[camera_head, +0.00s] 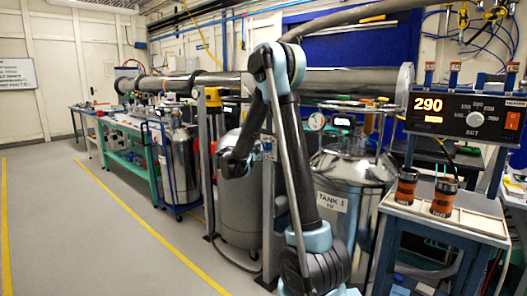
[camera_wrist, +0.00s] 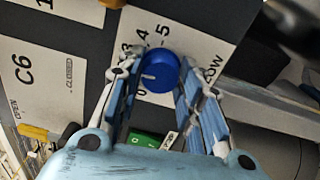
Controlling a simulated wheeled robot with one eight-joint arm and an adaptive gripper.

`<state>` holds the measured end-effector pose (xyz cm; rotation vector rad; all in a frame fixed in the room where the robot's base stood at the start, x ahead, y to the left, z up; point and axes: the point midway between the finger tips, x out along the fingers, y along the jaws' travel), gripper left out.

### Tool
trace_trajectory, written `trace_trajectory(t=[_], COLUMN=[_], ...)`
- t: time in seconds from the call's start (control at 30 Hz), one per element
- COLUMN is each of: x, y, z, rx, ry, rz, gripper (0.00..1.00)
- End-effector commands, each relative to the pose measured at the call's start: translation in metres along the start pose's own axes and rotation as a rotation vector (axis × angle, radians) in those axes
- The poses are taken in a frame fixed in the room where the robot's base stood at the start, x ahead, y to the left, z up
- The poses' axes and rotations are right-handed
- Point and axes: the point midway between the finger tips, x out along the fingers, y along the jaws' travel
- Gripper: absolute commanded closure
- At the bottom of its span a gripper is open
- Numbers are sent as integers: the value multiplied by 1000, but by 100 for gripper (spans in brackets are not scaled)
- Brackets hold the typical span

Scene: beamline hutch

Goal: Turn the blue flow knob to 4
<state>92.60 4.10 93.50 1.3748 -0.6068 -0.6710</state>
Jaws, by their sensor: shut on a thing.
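The blue flow knob (camera_wrist: 158,73) shows in the wrist view on a white scale plate (camera_wrist: 192,48) marked with numbers and the word FLOW. The digits 3, 4 and 5 are above the knob and a 0 is at its lower left. The knob's white pointer line points left, between the 0 and the 3. The marks between them are partly hidden by a finger. My gripper (camera_wrist: 158,82) has a finger on each side of the knob and is shut on it. In the head view, I cannot make out the knob.
A white label C6 (camera_wrist: 35,75) and a small green label (camera_wrist: 147,141) are near the knob. In the head view, a tank marked TANK 1 (camera_head: 332,202) stands behind my arm. A controller reading 290 (camera_head: 466,114) is at right. The floor at left is clear.

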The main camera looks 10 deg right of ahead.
Motion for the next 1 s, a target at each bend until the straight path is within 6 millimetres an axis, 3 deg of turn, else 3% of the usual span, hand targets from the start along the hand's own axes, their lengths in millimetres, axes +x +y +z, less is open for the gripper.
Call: trace_trajectory(t=[0.6,1.0], x=[0,0], y=[-3,-3], z=[2,1], rx=[574,821], ry=[-4,-3], rz=[-6,-7], gripper=[90,90])
